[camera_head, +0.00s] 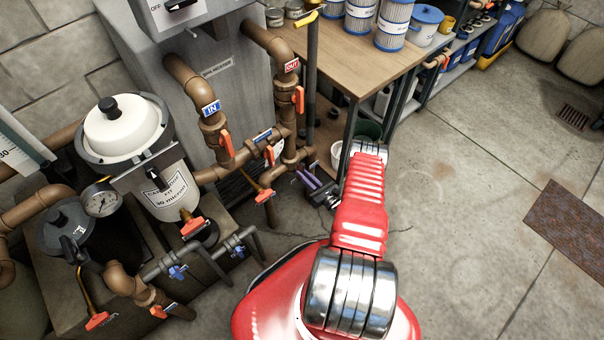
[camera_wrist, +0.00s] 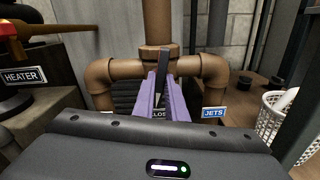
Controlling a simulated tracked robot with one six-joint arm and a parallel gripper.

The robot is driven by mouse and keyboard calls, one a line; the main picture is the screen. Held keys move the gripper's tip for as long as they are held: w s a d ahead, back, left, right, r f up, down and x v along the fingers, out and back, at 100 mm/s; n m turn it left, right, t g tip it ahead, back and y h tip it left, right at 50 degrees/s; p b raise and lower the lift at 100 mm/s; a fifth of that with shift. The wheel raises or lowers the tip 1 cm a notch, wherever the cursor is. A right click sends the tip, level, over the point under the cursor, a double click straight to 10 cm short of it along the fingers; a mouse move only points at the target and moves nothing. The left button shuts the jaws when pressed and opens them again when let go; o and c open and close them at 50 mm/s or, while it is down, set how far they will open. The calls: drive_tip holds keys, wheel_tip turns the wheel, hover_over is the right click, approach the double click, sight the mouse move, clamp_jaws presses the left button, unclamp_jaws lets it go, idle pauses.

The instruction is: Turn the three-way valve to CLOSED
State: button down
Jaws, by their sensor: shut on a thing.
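The three-way valve is a brown pipe tee in the wrist view, with a vertical pipe (camera_wrist: 157,22) above and elbows left (camera_wrist: 98,72) and right (camera_wrist: 212,72). Its dark handle (camera_wrist: 165,63) stands between the two purple fingers of my gripper (camera_wrist: 165,92), which is shut on it. A HEATER label (camera_wrist: 24,76) is at the left and a JETS label (camera_wrist: 214,113) at the right. A CLOSED label (camera_wrist: 159,114) is partly hidden behind the fingers. In the head view my gripper (camera_head: 312,181) is by the pipes, right of the grey heater cabinet; the handle cannot be made out there.
Brown pipes with orange-handled valves (camera_head: 226,143) crowd the left of my gripper. A wooden workbench (camera_head: 335,55) with filter cartridges stands behind. A white basket (camera_wrist: 280,115) is at the right in the wrist view. The concrete floor (camera_head: 460,220) on the right is mostly clear.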

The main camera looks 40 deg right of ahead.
drive_tip(key=n, duration=0.2)
drive_tip(key=shift+f+n, duration=0.1)
drive_tip(key=shift+n, duration=0.3)
drive_tip(key=shift+m, duration=0.3)
drive_tip(key=c, duration=1.7)
unclamp_jaws()
drive_tip(key=s, duration=0.7)
drive_tip(key=shift+d, duration=0.1)
